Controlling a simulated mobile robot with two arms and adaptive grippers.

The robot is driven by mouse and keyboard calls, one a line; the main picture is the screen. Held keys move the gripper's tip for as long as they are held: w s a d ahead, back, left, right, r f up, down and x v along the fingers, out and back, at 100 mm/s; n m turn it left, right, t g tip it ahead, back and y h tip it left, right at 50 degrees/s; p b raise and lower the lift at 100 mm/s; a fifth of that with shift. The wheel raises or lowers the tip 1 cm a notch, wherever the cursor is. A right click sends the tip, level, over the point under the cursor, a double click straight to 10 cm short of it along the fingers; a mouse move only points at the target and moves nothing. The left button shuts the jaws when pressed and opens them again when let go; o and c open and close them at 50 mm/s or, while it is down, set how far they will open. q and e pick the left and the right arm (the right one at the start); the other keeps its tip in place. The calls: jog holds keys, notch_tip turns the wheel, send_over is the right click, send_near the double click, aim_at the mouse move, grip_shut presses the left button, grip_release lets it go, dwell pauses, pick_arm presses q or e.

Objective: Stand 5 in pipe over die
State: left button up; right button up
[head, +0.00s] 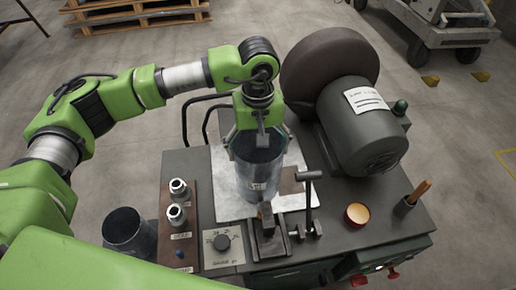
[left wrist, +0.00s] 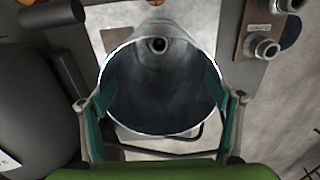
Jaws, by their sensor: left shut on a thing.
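A grey metal pipe (head: 258,178) stands roughly upright above the bright metal plate of the bench machine. My left gripper (head: 258,138) is shut on the pipe near its upper rim, fingers on opposite sides. In the left wrist view I look down into the pipe (left wrist: 155,88), with a finger at each side. A small round metal part with a dark hole (left wrist: 158,45), possibly the die, shows at the pipe's far end. Whether the pipe's lower end touches the plate I cannot tell. My right gripper is not in view.
Two metal fittings (head: 178,190) stand on a brown board left of the plate. A clamp with a lever (head: 268,225) is in front of the pipe. A motor with a large dark wheel (head: 365,125) stands behind right. A dark open cylinder (head: 125,230) is at lower left.

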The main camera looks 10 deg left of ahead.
pick_arm(q)
jog(key=shift+f, duration=0.1)
jog(key=o, duration=1.8)
jog(key=shift+c, duration=0.2)
notch_tip(320, 180, up, 12)
